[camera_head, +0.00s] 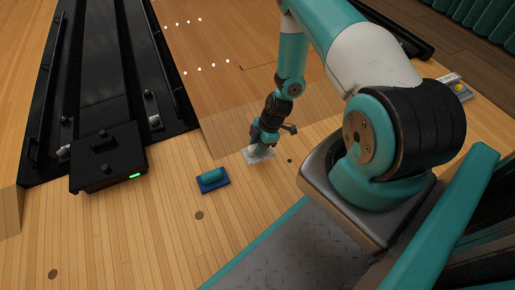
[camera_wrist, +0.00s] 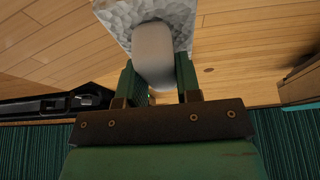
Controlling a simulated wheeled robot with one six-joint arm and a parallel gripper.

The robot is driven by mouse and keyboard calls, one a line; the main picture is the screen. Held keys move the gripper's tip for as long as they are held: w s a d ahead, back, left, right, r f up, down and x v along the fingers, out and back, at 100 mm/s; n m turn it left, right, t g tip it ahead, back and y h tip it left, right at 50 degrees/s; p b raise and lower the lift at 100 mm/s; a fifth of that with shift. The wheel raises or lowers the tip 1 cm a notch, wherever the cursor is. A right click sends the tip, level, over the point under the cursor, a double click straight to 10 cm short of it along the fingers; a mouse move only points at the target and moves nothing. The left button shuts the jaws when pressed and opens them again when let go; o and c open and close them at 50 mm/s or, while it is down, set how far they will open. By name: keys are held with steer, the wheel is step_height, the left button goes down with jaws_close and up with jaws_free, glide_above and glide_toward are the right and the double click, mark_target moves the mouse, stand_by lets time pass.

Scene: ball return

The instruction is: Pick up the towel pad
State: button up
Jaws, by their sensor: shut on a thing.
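The towel pad (camera_head: 258,154) is a pale, textured square pad at my gripper's tip, on or just above the wooden floor; I cannot tell which. In the wrist view the towel pad (camera_wrist: 116,22) has a rounded light-grey handle (camera_wrist: 153,50). My gripper (camera_head: 262,143) points down over it. In the wrist view my gripper's green fingers (camera_wrist: 156,72) are on both sides of the handle, shut on it. The pad's far edge is cut off by the top of the wrist view.
A blue pad with a teal handle (camera_head: 213,179) lies on the floor to the left of my gripper. A black box with a green light (camera_head: 108,158) stands at the left, by a black track (camera_head: 102,70). The floor around the pads is clear.

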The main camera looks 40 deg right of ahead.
step_height(320, 180, up, 15)
steer(key=p, duration=0.7)
steer(key=shift+r, duration=0.1)
